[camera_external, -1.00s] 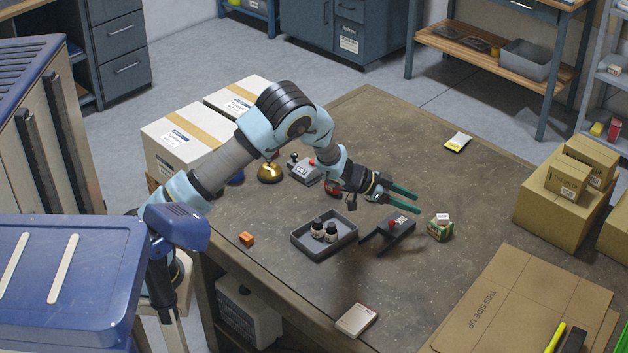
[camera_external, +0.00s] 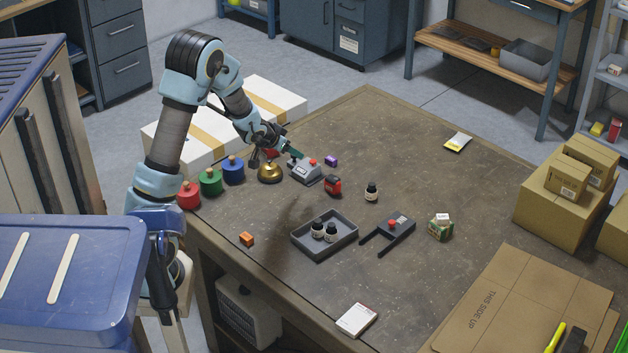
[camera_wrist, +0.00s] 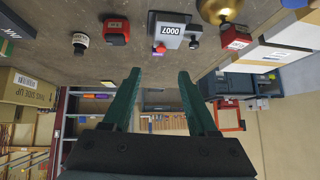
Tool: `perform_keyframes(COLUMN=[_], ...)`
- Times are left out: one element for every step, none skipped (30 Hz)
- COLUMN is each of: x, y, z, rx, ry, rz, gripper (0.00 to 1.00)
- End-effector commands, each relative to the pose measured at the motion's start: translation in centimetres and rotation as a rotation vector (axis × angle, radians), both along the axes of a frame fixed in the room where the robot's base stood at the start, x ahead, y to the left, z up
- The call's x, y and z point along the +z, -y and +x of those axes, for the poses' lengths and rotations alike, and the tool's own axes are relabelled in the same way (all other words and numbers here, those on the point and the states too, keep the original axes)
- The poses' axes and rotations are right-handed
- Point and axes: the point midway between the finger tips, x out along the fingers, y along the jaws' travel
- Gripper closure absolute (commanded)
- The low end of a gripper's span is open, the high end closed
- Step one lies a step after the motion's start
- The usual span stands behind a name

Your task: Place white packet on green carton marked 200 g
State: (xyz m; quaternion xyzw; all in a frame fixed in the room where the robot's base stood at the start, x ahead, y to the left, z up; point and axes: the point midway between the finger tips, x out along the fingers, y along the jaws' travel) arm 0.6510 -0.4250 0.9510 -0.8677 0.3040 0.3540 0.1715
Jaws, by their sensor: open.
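A small green carton (camera_external: 440,231) with orange-brown marks stands on the right part of the table. A small white packet (camera_external: 442,218) rests on top of it; print on the carton is too small to read. My gripper (camera_external: 297,151) is open and empty, raised over the back left of the table near a grey device (camera_external: 305,172), well left of the carton. In the wrist view my gripper (camera_wrist: 158,80) shows its two green fingers spread with nothing between them.
A brass bell (camera_external: 270,173), a red box (camera_external: 333,186) and a lone bottle (camera_external: 371,192) stand further back. Cardboard (camera_external: 520,305) covers the front right.

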Motion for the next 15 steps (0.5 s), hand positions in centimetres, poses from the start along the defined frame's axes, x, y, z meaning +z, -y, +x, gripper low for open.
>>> perform_keyframes(x=[0.6, 0.6, 0.6, 0.6, 0.6, 0.6, 0.6, 0.6, 0.6, 0.5, 0.5, 0.6, 0.6, 0.6, 0.6], y=[-5.2, -8.0, -11.6, -14.1, -16.2, -18.8, -20.3, -21.7, -23.0, -23.9, -24.5, -25.1, -25.5, -25.7, -26.0], z=[-0.4, -1.1, -2.5, -3.8, -5.2, -7.2, -8.8, -10.3, -12.3, -13.6, -14.8, -16.2, -17.1, -17.7, -18.4], rx=[0.111, 0.174, 0.252, 0.305, 0.352, 0.411, 0.447, 0.480, 0.516, 0.539, 0.558, 0.579, 0.589, 0.598, 0.606], ry=[-0.048, -0.085, -0.142, -0.187, -0.232, -0.293, -0.337, -0.381, -0.433, -0.470, -0.503, -0.539, -0.562, -0.579, -0.599], rz=[0.035, 0.059, 0.090, 0.110, 0.127, 0.144, 0.155, 0.162, 0.169, 0.172, 0.174, 0.174, 0.174, 0.173, 0.173], gripper=[0.41, 0.41, 0.41, 0.41, 0.41, 0.41, 0.41, 0.41, 0.41, 0.41, 0.41, 0.41, 0.41, 0.41, 0.41])
